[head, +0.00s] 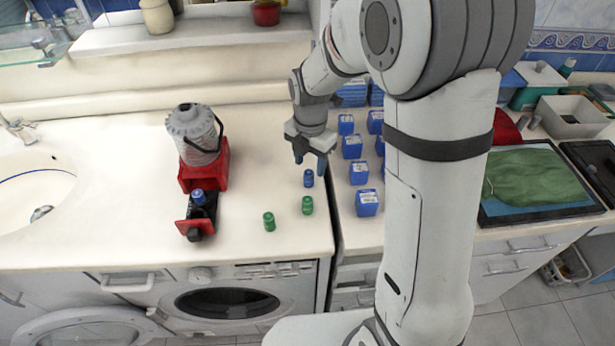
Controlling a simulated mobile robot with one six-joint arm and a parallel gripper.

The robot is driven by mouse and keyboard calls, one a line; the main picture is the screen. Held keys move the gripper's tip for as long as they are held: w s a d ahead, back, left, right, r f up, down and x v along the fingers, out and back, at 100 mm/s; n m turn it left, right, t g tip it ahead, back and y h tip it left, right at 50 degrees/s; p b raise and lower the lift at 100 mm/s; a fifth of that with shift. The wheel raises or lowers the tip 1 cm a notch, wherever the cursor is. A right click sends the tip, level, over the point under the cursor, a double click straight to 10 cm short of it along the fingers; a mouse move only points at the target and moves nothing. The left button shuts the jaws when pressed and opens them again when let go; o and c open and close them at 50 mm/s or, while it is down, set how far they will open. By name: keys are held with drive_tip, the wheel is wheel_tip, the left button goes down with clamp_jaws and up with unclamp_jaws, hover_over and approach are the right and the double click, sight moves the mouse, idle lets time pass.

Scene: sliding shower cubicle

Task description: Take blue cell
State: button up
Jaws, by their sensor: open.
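A small blue cell (308,178) stands upright on the white counter, left of the gap between the two counter sections. My gripper (309,166) is open, pointing down just above and around the top of this cell; whether its fingers touch the cell I cannot tell. Another blue cell (199,197) sits in the black tray of the red device (205,168). Two green cells stand on the counter, one (307,205) just in front of the blue cell and one (269,221) further left.
Several blue boxes (367,203) stand right of the gap, close to my gripper. A grey ribbed canister (194,135) sits on the red device. A sink (35,195) lies at the far left. The counter between the device and my gripper is clear.

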sight(309, 172)
drive_tip(key=shift+w+a+f+p, duration=0.1)
drive_tip(key=shift+f+p, duration=0.1)
drive_tip(key=shift+f, duration=0.95)
drive_tip(key=shift+a+f+p, duration=0.1)
drive_tip(key=shift+f+p, duration=0.1)
drive_tip(key=shift+f, duration=0.95)
drive_tip(key=shift+c, duration=0.6)
clamp_jaws()
